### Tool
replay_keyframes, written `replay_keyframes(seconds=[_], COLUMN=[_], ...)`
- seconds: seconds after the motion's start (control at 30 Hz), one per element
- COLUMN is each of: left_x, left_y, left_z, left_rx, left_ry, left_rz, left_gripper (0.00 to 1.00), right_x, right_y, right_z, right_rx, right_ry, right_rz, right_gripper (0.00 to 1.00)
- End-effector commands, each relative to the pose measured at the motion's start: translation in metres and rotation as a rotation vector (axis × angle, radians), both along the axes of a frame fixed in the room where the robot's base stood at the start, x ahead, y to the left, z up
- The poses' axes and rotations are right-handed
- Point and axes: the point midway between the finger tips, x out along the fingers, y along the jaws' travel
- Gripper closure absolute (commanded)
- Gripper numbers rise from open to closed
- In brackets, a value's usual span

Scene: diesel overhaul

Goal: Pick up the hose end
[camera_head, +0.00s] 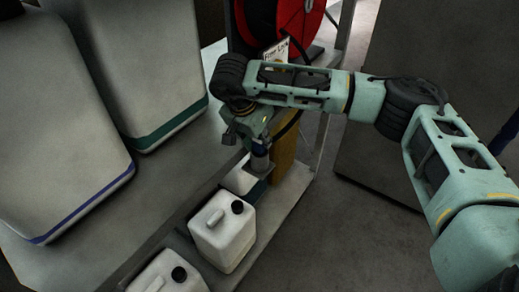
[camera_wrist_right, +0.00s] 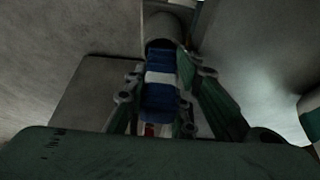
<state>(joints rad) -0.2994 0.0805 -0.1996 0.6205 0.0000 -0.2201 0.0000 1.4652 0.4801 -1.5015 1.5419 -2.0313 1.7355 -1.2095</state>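The hose end shows in the right wrist view as a blue cylinder with a white band (camera_wrist_right: 160,92), leading into a grey round piece (camera_wrist_right: 168,25). In the head view a small blue part (camera_head: 260,149) shows above a grey cylinder (camera_head: 261,162), just below my right gripper (camera_head: 250,142). The right gripper's fingers (camera_wrist_right: 162,110) stand on both sides of the blue cylinder. Whether they press on it cannot be told. The black hose (camera_head: 289,126) curves down from the reel behind my right arm. My left gripper is not in view.
A red hose reel (camera_head: 292,18) with a small sign (camera_head: 276,52) stands at the back. Large white canisters (camera_head: 138,65) stand on the upper shelf (camera_head: 150,195) at left. Smaller white jugs (camera_head: 222,235) stand lower down. A brown post (camera_head: 284,160) is close to the gripper. Open floor (camera_head: 345,240) lies to the right.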

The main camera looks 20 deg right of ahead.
Motion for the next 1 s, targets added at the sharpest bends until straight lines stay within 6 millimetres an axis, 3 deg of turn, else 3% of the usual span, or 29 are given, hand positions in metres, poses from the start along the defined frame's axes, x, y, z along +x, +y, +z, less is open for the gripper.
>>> replay_keyframes(seconds=[0.2, 0.63, 0.77, 1.0], left_x=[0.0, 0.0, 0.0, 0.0], left_y=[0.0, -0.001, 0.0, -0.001], left_z=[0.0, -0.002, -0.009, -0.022], left_rx=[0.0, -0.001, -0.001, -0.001], left_ry=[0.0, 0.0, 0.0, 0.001], left_rz=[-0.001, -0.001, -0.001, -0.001], left_gripper=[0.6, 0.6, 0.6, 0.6], right_x=[0.0, 0.001, 0.002, 0.002], right_y=[0.0, 0.0, 0.001, 0.001], right_z=[0.0, 0.006, 0.024, 0.071], right_rx=[0.0, 0.001, 0.003, 0.002], right_ry=[0.0, -0.005, -0.008, -0.009], right_rz=[0.0, 0.0, -0.001, -0.001], right_gripper=[1.0, 1.0, 1.0, 1.0])
